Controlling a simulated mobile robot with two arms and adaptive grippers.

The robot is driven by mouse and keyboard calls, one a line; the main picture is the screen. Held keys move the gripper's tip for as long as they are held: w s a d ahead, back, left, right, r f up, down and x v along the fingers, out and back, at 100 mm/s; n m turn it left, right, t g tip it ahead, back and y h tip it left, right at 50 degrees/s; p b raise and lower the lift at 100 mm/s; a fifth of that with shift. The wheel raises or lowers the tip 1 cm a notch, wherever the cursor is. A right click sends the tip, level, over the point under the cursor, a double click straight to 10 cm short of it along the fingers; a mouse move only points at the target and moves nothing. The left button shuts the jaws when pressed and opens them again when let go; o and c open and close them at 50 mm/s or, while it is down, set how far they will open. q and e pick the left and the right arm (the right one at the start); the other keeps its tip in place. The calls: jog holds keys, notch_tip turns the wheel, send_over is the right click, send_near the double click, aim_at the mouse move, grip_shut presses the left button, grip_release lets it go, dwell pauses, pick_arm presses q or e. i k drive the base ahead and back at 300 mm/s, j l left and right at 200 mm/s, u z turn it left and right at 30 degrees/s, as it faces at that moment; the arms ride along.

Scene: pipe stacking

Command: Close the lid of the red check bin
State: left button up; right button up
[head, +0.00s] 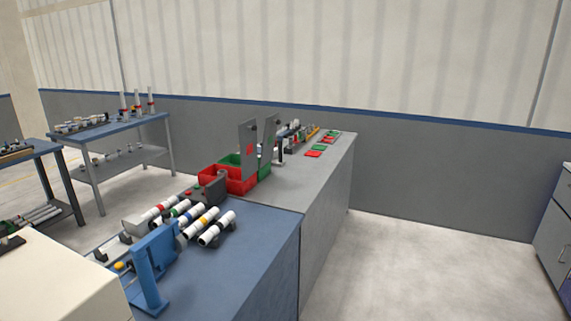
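The red check bin (228,181) stands on the grey counter near its junction with the blue worktop. Its lid (246,150), a grey panel with a red mark, stands upright, so the bin is open. A green bin (232,159) sits just behind it, partly hidden. A second grey panel (270,135) stands upright beside the green bin. Neither of my grippers is in view.
White pipes with coloured bands (216,229) lie on the blue worktop (240,275), near a blue stand (148,272). Red and green plates (314,154) lie farther back. A pale block (50,290) fills the lower left. The floor (425,260) at right is clear.

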aim_at(248, 148)
jog(key=i+u, duration=0.5)
jog(key=i+l+u, duration=0.25)
jog(key=l+u, duration=0.3)
jog(key=i+l+u, duration=0.25)
jog(key=l, duration=0.2)
jog(key=k+j, duration=0.05)
